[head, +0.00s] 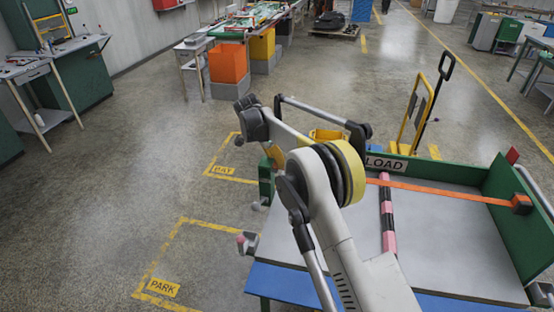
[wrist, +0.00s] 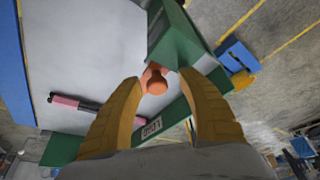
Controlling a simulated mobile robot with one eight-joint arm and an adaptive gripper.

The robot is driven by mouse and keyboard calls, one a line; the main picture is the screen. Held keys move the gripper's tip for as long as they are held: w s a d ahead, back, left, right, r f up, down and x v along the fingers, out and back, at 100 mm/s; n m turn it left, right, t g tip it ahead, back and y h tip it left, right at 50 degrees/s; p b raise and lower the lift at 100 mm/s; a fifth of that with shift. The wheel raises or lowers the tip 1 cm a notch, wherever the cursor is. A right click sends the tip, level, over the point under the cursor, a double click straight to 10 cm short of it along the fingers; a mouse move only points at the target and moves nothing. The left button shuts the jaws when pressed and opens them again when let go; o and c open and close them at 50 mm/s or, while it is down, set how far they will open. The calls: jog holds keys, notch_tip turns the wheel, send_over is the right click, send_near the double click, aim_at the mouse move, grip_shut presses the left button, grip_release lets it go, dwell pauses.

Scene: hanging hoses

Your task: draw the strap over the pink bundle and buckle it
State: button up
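The pink-and-black bundle (head: 388,218) lies lengthwise on the grey bed; its end also shows in the wrist view (wrist: 70,103). The orange strap (head: 450,193) runs straight from an orange block (head: 521,204) at the green right wall, across the bundle's far part, and passes behind my arm. Whether it touches the bundle is not clear. In the wrist view the yellow fingers of my gripper (wrist: 150,78) close in around an orange rounded end (wrist: 158,84), which looks like the strap's end. My arm hides the gripper's tips in the head view.
A green wall with a LOAD sign (head: 385,164) edges the bed's far side; a taller green panel (head: 515,200) stands at the right. A yellow hand truck (head: 412,115) is behind.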

jog(key=shift+d+r, duration=0.1)
jog(key=v, duration=1.2)
jog(key=shift+s+d+r, duration=0.1)
jog(key=shift+d, duration=0.05)
